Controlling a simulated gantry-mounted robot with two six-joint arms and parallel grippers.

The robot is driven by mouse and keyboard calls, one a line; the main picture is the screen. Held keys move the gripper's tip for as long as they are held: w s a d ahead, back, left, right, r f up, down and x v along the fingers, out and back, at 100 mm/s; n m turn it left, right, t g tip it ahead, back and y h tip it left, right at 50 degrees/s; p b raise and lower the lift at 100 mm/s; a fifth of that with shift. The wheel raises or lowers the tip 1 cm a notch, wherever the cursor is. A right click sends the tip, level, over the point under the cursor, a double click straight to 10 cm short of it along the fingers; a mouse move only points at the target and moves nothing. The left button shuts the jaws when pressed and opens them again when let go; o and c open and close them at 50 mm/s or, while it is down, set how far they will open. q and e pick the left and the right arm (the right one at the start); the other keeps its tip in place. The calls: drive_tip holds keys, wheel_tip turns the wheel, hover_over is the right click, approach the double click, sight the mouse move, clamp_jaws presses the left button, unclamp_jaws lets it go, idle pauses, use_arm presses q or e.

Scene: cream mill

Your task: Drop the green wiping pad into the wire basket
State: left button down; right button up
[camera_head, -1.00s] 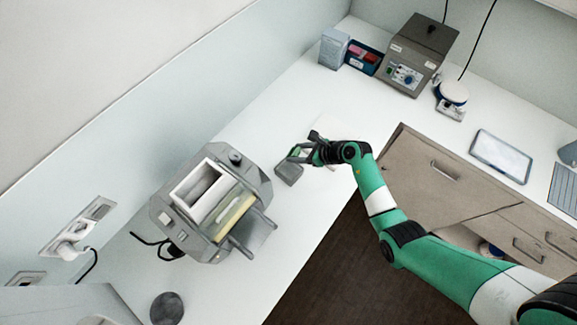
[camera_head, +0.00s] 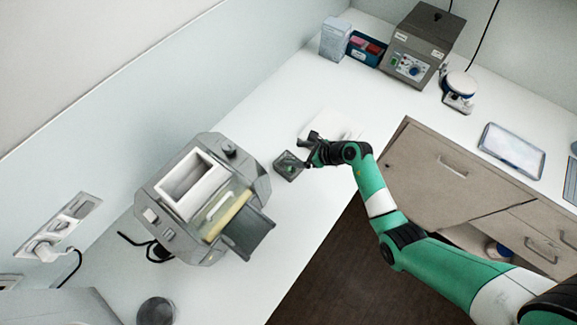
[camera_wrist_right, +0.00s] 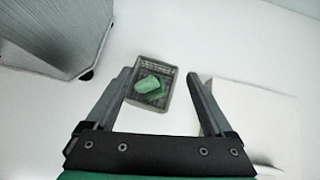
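The wire basket (camera_head: 286,160) is small and dark grey and stands on the white counter to the right of the grey mill. The green wiping pad (camera_head: 292,169) lies inside it; in the right wrist view the pad (camera_wrist_right: 148,84) rests in the basket (camera_wrist_right: 168,76), apart from both fingers. My right gripper (camera_head: 310,150) is beside the basket on its right. In the right wrist view my right gripper (camera_wrist_right: 164,88) has its fingers wide apart with nothing between the tips but a view of the basket beyond. My left gripper is not in view.
The grey mill (camera_head: 228,152) with its white hopper stands to the left of the basket. A flat white item (camera_head: 338,124) lies behind my right gripper. Boxes and a grey instrument (camera_head: 414,52) stand at the back. The counter between them is clear.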

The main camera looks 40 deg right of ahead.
drive_tip(key=p+v, duration=0.3)
drive_tip(key=v, duration=0.8)
drive_tip(key=shift+s+r, duration=0.2)
drive_tip(key=shift+s, duration=0.05)
idle(0.3)
